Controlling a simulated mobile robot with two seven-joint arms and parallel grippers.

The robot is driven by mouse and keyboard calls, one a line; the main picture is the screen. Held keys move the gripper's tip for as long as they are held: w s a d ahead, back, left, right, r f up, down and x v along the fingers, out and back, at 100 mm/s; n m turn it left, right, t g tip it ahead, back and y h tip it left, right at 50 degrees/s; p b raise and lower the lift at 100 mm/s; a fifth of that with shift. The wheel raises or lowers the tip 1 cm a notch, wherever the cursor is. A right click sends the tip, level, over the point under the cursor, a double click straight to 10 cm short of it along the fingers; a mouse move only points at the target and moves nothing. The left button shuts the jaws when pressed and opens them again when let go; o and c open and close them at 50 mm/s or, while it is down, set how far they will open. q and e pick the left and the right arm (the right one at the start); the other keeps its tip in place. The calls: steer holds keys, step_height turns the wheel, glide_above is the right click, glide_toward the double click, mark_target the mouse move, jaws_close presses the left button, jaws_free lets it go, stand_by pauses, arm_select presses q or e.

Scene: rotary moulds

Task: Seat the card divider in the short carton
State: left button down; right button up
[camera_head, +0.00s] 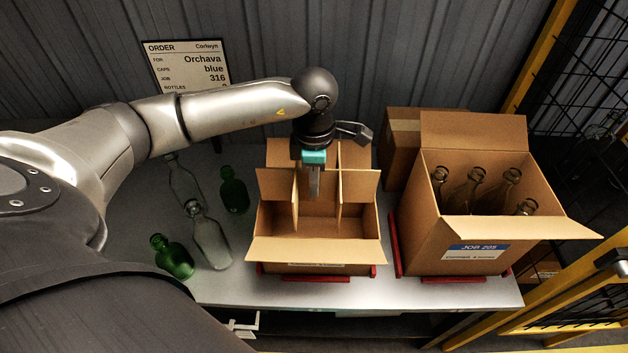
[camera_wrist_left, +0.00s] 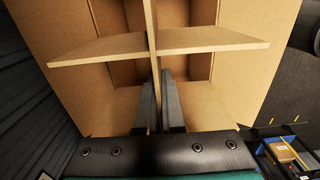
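The short carton (camera_head: 315,252) stands open on the table in the head view, flaps spread. The brown card divider (camera_head: 358,187), made of crossed panels, stands in its opening with its top edges above the front rim. Whether its lower edge touches the carton floor is hidden. My left gripper (camera_head: 314,185) points down over the carton. In the left wrist view its two fingers (camera_wrist_left: 160,100) lie close on either side of one divider panel, shut on it. The crossing panel (camera_wrist_left: 205,42) spans the view beyond the fingers. My right gripper is in neither view.
A taller carton (camera_head: 435,205) marked JOB 205 holds several bottles at the right. Another brown box (camera_head: 398,150) stands behind. An order sign (camera_head: 188,65) is at the wall.

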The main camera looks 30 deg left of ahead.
arm_select(q)
steer(key=shift+f+b, duration=0.1)
steer(key=shift+b, duration=0.25)
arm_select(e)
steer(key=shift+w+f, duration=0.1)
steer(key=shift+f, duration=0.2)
arm_select(q)
step_height(320, 180, down, 15)
steer(key=b, duration=1.2)
steer(key=shift+f+b, duration=0.5)
steer(key=shift+b, duration=0.2)
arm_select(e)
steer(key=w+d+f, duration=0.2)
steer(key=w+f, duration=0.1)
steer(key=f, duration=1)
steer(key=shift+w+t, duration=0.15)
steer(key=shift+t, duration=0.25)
arm_select(q)
steer(key=shift+a+f+b, duration=0.15)
steer(key=shift+f+b, duration=0.45)
steer(key=shift+f, duration=0.1)
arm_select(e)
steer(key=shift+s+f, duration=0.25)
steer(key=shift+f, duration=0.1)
